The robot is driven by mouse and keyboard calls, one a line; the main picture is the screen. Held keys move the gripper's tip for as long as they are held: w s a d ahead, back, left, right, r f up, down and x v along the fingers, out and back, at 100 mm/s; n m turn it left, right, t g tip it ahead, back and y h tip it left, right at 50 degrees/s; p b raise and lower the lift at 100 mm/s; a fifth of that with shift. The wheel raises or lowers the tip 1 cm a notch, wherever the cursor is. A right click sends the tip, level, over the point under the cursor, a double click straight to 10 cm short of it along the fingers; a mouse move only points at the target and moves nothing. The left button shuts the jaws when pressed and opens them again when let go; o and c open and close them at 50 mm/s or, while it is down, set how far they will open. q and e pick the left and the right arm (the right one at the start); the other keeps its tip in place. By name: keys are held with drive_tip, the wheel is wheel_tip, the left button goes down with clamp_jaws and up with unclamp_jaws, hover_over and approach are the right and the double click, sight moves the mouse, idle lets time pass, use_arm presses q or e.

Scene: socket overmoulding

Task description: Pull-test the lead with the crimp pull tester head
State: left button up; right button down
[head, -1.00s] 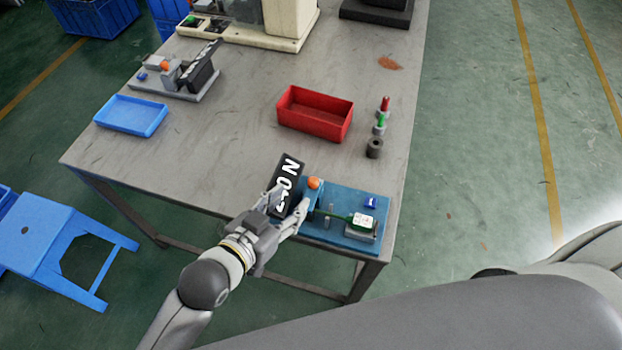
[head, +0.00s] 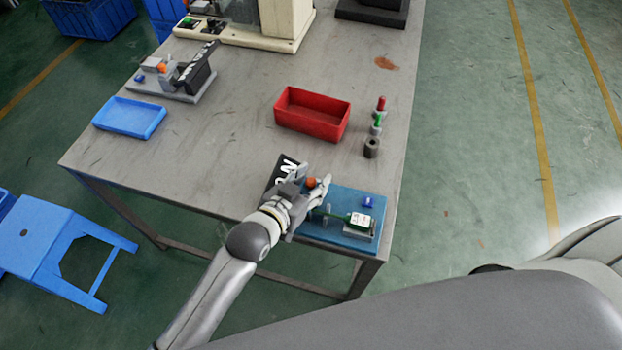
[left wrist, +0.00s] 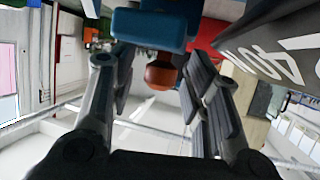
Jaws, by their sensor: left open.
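The pull tester has a blue base (head: 340,238) at the near right corner of the table. Its dark display (head: 279,172) is partly hidden behind my left gripper, and only part of its white lettering shows. An orange knob (head: 311,182) sits on the tester's blue head (left wrist: 150,28). My left gripper (head: 315,178) is open, with its fingers on either side of the knob. In the left wrist view the knob (left wrist: 160,77) shows between the spread fingers; contact cannot be told. The green lead (head: 330,213) runs right to a white-labelled end (head: 359,220) on a grey block. My right gripper is out of view.
A blue clip-like piece (head: 367,202) sits on the base. A red bin (head: 312,126), small red and green pins (head: 378,117) and a dark cylinder (head: 371,148) stand behind. A blue tray (head: 130,130) and a second grey device (head: 180,88) are at left. The table middle is clear.

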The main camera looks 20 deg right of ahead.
use_arm(q)
drive_tip(key=shift+c, duration=0.4)
clamp_jaws()
drive_tip(key=w+d, duration=0.1)
drive_tip(key=w+d+b, duration=0.1)
drive_tip(key=w, duration=0.1)
drive_tip(key=shift+w+d+f, duration=0.1)
drive_tip(key=shift+w+d, duration=0.2)
drive_tip(key=shift+d, duration=0.05)
drive_tip(key=shift+c, duration=0.9)
unclamp_jaws()
drive_tip(key=shift+o, duration=1.2)
drive_tip(key=shift+w+d, duration=0.1)
drive_tip(key=shift+d, duration=0.05)
